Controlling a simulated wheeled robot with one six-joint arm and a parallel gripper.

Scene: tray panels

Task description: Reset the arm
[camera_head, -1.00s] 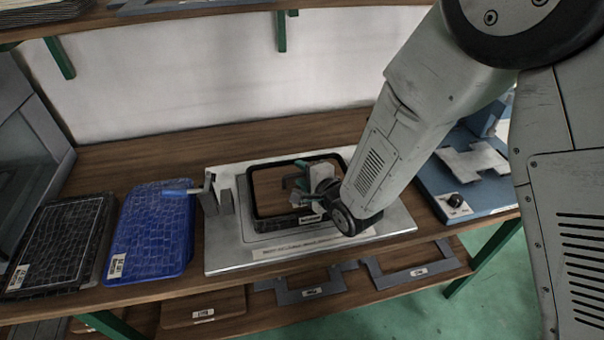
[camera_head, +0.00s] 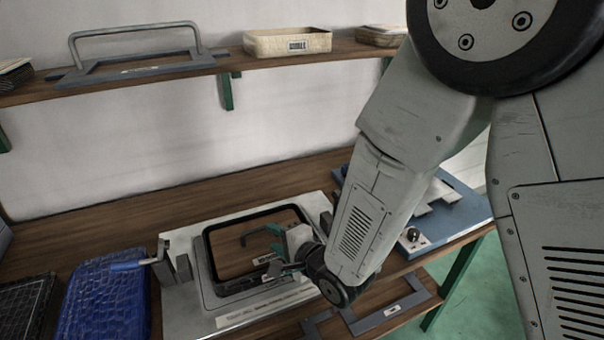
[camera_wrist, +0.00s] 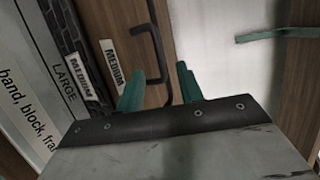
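My gripper (camera_head: 274,239) is open over the wooden panel (camera_head: 232,255) inside a black frame (camera_head: 207,262). In the wrist view its two green fingers (camera_wrist: 160,88) stand apart, with nothing held between them. A black handle (camera_wrist: 156,45) on a wooden surface shows beyond the gap; the fingers do not appear shut on it. My arm reaches down from the upper right and hides the frame's right side.
A blue panel (camera_head: 103,305) lies left, a blue fixture (camera_head: 452,222) right. An upper shelf (camera_head: 130,85) holds a handled frame (camera_head: 140,68) and a basket (camera_head: 287,44).

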